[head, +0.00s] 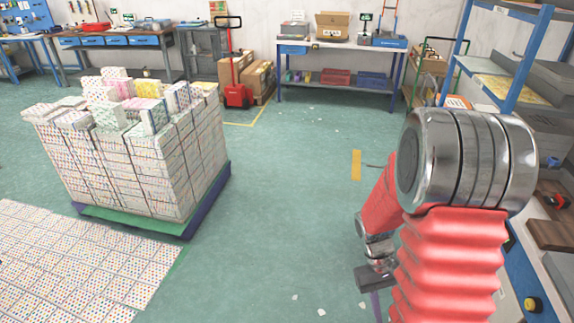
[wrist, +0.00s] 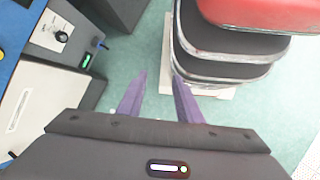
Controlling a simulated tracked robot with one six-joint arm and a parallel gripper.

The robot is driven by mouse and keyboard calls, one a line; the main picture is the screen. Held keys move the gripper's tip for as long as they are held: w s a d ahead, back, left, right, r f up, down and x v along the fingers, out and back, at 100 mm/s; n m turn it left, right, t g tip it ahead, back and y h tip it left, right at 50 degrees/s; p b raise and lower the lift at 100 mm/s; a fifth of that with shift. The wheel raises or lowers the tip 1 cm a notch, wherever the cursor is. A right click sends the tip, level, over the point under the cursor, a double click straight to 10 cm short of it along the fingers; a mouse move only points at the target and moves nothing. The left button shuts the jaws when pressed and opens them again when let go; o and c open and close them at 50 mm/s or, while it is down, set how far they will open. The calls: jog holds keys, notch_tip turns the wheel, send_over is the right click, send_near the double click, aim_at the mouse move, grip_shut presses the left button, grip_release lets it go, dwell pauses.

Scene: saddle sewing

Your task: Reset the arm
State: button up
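My arm, red with a shiny metal joint, fills the right of the head view. It is bent, with my gripper (head: 375,290) hanging low over the green floor, partly hidden behind the red arm cover. In the wrist view my gripper (wrist: 159,80) shows two purple fingers with a clear gap between them. Green floor shows through the gap and nothing is held. My gripper is open and empty.
A strapped block of patterned packs (head: 140,140) stands on a pallet at left. Blue-framed shelving (head: 505,60) and a bench are close at right. In the wrist view, grey equipment (wrist: 55,45) lies left. The middle floor is mostly clear, with small scraps.

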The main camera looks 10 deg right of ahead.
jog(key=a+r+t, duration=0.3)
jog(key=a+r, duration=0.2)
jog(key=r, duration=0.4)
jog(key=a+r+t+y, duration=0.1)
jog(key=a+r+t, duration=0.3)
jog(key=r, duration=0.5)
jog(key=a+r+n+t, duration=0.1)
jog(key=a+r+t, duration=0.3)
jog(key=a+r, duration=0.4)
jog(key=shift+s+a+r+y, duration=0.2)
jog(key=shift+r+y, duration=0.1)
jog(key=shift+r, duration=0.15)
jog(key=shift+d, duration=0.1)
